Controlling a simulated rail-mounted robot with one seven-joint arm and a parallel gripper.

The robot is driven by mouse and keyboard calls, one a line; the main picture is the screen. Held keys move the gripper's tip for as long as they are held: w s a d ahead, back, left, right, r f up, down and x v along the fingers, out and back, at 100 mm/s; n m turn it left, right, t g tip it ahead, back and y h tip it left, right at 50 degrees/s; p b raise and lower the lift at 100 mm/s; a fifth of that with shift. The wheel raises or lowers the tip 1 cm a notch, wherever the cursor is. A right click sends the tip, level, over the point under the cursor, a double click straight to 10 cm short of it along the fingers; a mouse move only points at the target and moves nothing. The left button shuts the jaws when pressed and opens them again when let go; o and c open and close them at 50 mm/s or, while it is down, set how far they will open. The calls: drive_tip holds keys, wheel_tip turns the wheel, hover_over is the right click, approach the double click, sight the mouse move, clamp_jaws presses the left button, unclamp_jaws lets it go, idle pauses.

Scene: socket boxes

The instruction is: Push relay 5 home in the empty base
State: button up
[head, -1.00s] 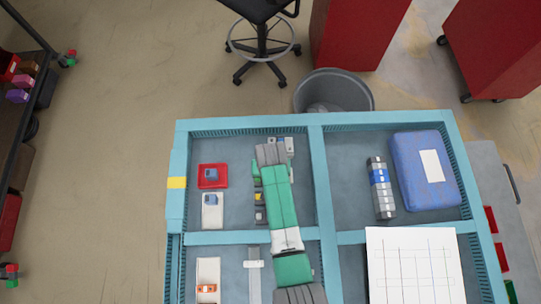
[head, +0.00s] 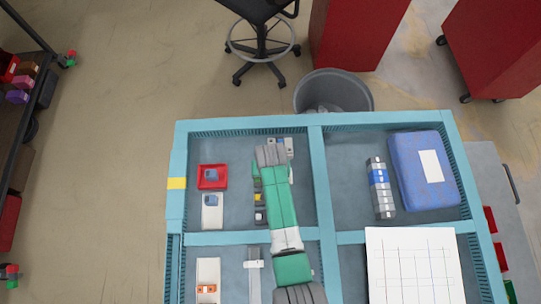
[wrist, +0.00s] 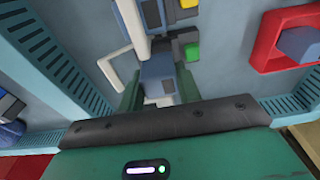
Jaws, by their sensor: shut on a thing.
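In the wrist view my gripper (wrist: 158,88) has its two green fingers shut on a blue-grey relay (wrist: 157,73). Pale grey parts show low between the fingers; I cannot tell whether they are the base or how deep the relay sits. No number is readable on it. In the head view my gripper (head: 270,156) is at the back of the left rear compartment, and my arm hides much of what lies below.
Left of my arm are a red tray (head: 201,184) with a blue block, a white tray (head: 212,218) and a row of dark and yellow modules (head: 259,198). Teal walls (head: 318,170) border the compartment. A module row (head: 381,188) and blue case (head: 408,190) lie to the right.

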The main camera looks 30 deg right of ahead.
drive_tip(key=shift+f+b, duration=0.6)
drive_tip(key=shift+f, duration=0.15)
idle(0.3)
